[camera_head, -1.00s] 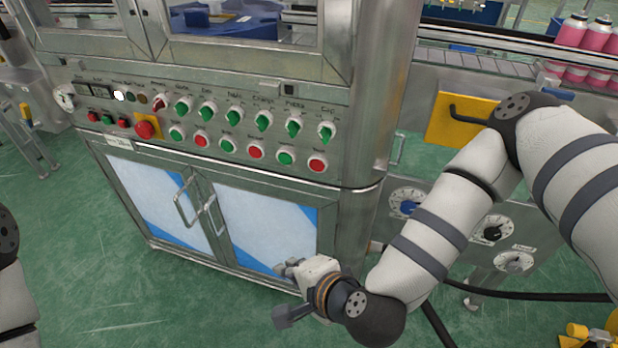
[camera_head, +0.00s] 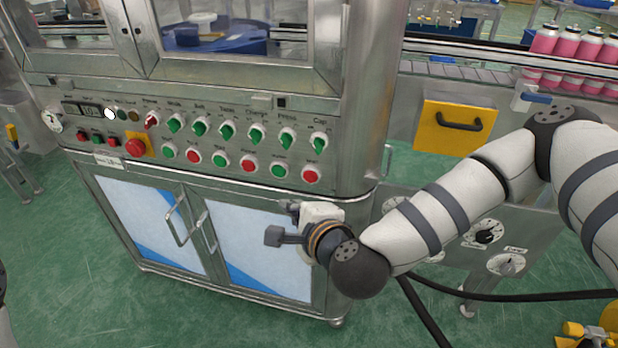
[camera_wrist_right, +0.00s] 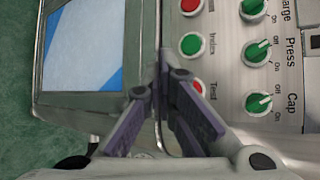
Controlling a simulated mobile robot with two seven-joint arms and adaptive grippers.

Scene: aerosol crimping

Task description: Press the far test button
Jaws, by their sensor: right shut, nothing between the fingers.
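The button labelled Test is a red round button with a pale collar at the right end of the lower row on the steel control panel (camera_head: 230,182). I see this test button (camera_head: 310,174) in the head view, and partly behind my fingers in the right wrist view (camera_wrist_right: 197,86). My right gripper (camera_head: 291,208) is shut and empty, below and slightly left of that button, in front of the panel's lower edge. In the right wrist view its purple fingers (camera_wrist_right: 167,72) meet just beside the button; contact cannot be told. My left gripper is out of view.
Green and red buttons (camera_head: 279,169) continue left along the row, below several green switches (camera_head: 256,134). A red emergency button (camera_head: 136,147) sits farther left. Cabinet doors with handles (camera_head: 178,222) lie below. A yellow drawer panel (camera_head: 456,126) and dials (camera_head: 485,236) are at right.

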